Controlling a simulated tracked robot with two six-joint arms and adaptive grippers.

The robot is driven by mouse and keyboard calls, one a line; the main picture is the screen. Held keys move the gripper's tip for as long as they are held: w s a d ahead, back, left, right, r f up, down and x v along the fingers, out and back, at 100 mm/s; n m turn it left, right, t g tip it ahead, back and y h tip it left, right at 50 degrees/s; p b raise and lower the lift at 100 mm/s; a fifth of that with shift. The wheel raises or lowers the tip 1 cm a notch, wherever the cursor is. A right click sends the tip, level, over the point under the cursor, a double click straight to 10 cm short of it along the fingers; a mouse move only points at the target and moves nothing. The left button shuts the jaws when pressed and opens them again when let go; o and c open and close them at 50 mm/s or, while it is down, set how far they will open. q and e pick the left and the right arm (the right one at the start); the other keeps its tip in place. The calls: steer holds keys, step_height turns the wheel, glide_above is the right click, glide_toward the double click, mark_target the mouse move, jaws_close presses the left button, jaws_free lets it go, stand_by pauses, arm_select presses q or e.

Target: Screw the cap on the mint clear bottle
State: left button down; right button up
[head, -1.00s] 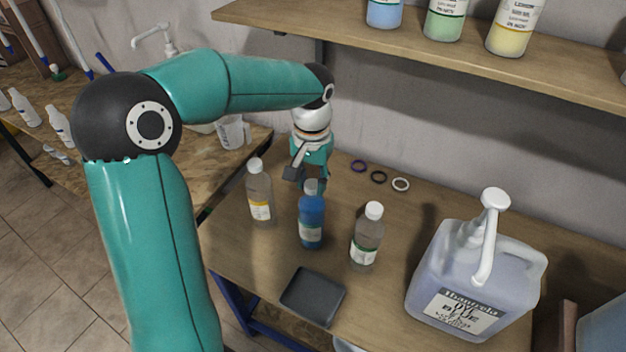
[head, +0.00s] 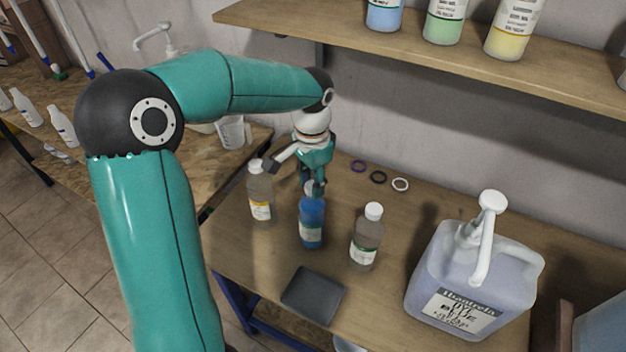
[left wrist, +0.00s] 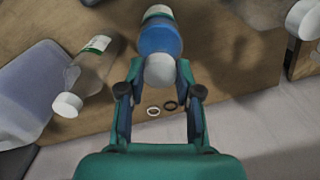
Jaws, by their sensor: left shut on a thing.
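A blue-filled bottle (head: 312,222) with a green-edged label stands upright near the middle of the table. It also shows in the left wrist view (left wrist: 160,38). My left gripper (head: 314,188) is above it, shut on its pale cap (left wrist: 160,70), with a finger on each side. The cap sits at the bottle's mouth; how tightly I cannot tell. A clear bottle (head: 366,240) with a green-edged label and a white cap stands to the right. Another clear bottle (head: 260,195) with a yellow-edged label and a white cap stands to the left. My right gripper is not in view.
A dark tray (head: 313,295) lies in front of the bottles. A big pump jug (head: 470,275) stands at the right. Purple (head: 358,166), black (head: 379,177) and white (head: 400,184) rings lie behind. A shelf (head: 450,60) with bottles overhangs the back.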

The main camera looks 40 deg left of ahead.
arm_select(q)
steer(key=shift+s+f, duration=0.1)
steer(key=m, duration=0.2)
steer(key=shift+m+p, duration=0.3)
steer(key=shift+p, duration=0.05)
steer(key=m, duration=0.3)
steer(key=shift+p, duration=0.3)
steer(key=m+p, duration=0.1)
steer(key=m, duration=0.3)
steer(key=shift+m, duration=0.3)
steer(key=c, duration=1.2)
jaws_free()
steer(key=shift+m, duration=0.3)
steer(key=o, duration=0.9)
steer(key=shift+a, duration=0.1)
